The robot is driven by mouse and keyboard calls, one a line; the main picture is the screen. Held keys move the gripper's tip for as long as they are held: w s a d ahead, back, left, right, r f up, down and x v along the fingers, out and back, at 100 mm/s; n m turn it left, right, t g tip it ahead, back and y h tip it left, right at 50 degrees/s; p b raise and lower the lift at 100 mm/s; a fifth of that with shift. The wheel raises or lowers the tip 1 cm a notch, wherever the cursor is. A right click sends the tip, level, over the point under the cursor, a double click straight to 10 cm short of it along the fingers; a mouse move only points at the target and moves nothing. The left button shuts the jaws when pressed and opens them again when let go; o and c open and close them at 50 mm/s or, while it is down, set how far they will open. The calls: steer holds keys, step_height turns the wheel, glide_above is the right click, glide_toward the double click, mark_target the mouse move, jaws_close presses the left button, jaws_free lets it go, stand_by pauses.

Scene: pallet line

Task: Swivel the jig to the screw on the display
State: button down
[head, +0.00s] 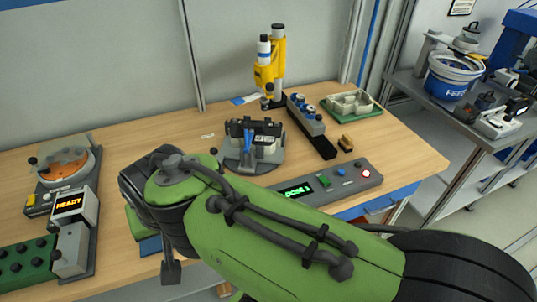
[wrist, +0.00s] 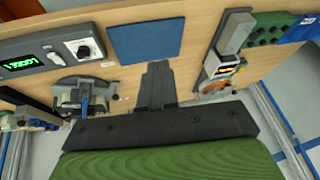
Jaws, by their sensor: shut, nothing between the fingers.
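The jig (head: 253,146) is a dark fixture on a round grey base in the middle of the bench, with a blue piece at its front. The jig also shows in the wrist view (wrist: 84,97), left of my gripper. A grey control panel (head: 345,184) in front of it carries a small green display (head: 298,190); its text seems to read POS and a 1. The display also shows in the wrist view (wrist: 32,62), upside down. My gripper (wrist: 158,68) is shut and empty, above the bench and apart from the jig. In the head view my arm partly hides it.
A yellow press (head: 270,68) stands behind the jig. A grey block row (head: 306,115) and a green-based tray (head: 352,104) are to its right. A READY display unit (head: 72,206) stands at left. A blue pad (wrist: 147,40) lies near my gripper. Bare bench lies left of the jig.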

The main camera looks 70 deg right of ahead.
steer(key=w+d+f+m+g+h+b, duration=0.1)
steer(key=w+d+f+m+g+h, duration=0.15)
steer(key=d+m, duration=0.55)
steer(key=w+d+f+m+g+h+b, duration=0.1)
steer(key=d+f+m, duration=0.4)
steer(key=d, duration=0.5)
steer(key=s+d+f+m+g+b, duration=0.1)
steer(key=s+d+f+m, duration=0.1)
steer(key=d, duration=0.4)
steer(key=s+d+f+m+g+h+b, duration=0.1)
steer(key=s+d+f+m, duration=0.2)
steer(key=d+f+m, duration=0.2)
steer(key=s+d+f+m+g+b, duration=0.1)
steer(key=s+d+f+m+g, duration=0.1)
steer(key=d+f, duration=0.5)
steer(key=shift+s+d+f+m+h+b, duration=0.1)
steer(key=shift+s+d+m+h+b, duration=0.1)
steer(key=shift+s+d+m, duration=0.3)
steer(key=shift+s+d+m+h+b, duration=0.15)
steer(key=shift+d+m, duration=0.15)
steer(key=shift+m, duration=0.3)
steer(key=d, duration=0.1)
steer(key=w+d, duration=0.1)
steer(key=shift+d+r, duration=0.2)
steer(key=shift+d, duration=0.2)
steer(key=shift+w+d, duration=0.15)
steer(key=shift+d, duration=0.25)
